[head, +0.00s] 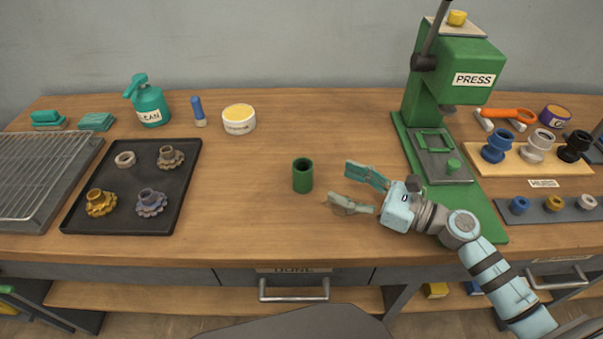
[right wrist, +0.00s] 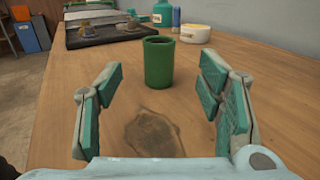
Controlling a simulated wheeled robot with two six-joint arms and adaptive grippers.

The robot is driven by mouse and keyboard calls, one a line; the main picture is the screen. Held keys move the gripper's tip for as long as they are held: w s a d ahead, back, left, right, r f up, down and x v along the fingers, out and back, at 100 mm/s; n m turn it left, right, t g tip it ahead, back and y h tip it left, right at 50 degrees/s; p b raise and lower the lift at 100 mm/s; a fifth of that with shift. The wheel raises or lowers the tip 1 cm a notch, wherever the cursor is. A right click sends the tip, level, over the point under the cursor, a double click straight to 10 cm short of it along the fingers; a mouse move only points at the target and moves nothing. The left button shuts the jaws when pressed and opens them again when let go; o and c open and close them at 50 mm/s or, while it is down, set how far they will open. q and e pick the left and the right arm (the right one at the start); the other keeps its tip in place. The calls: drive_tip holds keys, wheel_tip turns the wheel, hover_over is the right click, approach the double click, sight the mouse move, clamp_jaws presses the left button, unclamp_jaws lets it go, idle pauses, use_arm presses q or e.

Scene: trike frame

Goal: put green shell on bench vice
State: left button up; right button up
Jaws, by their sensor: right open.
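The green shell (head: 302,176) is a hollow green cylinder standing upright on the bench, near its middle. It also shows in the right wrist view (right wrist: 158,63), ahead of the fingers. My right gripper (head: 355,188) is open and empty, just right of the shell in the head view, with its fingers pointing toward it. In the right wrist view the right gripper (right wrist: 160,100) has its fingers spread on either side of the line to the shell, apart from it. I see no bench vice that I can make out in either view. My left gripper is not in view.
A green press (head: 458,70) stands at the right on the bench. A black tray (head: 130,205) with several gears and a ring lies at the left. A spray bottle (head: 147,104) and a round tin (head: 239,120) stand at the back. The bench around the shell is clear.

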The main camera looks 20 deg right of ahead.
sight(312, 169)
drive_tip(key=p+x, duration=0.1)
drive_tip(key=x, duration=0.9)
drive_tip(key=shift+w+a, duration=0.25)
drive_tip(key=shift+a, duration=0.05)
drive_tip(key=shift+s+d, duration=0.1)
drive_tip(key=c, duration=1.3)
clamp_jaws()
drive_tip(key=shift+r, duration=0.2)
